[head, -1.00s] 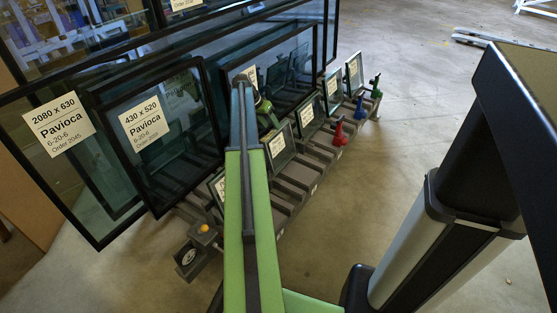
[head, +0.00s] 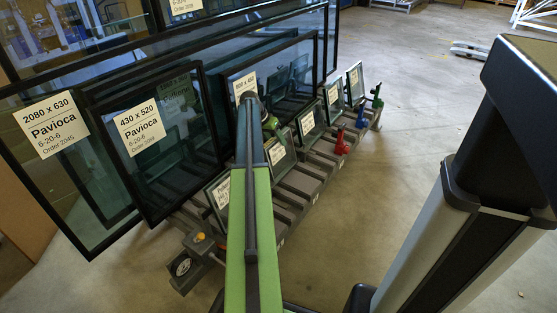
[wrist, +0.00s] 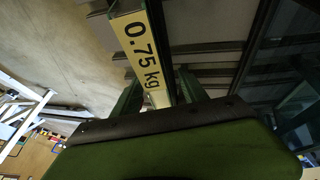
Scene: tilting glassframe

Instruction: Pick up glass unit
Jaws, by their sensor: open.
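Several small framed glass units stand tilted in a row on the rack, among them one near the middle (head: 278,150), one farther back (head: 308,123) and one partly hidden behind my arm (head: 220,190). My gripper (head: 270,120) is near the upper edge of the middle unit, partly hidden by my arm. In the wrist view my gripper (wrist: 160,88) is open, with its green fingers on either side of a narrow edge carrying a yellow "0.75 kg" label (wrist: 141,45). I cannot tell whether the fingers touch that edge.
Larger labelled glass units, including the 430 x 520 one (head: 155,165) and the 2080 x 630 one (head: 90,190), lean close on the left. The slotted rack (head: 290,205) carries red (head: 341,142), blue (head: 360,112) and green (head: 377,95) clamps. The floor to the right is open.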

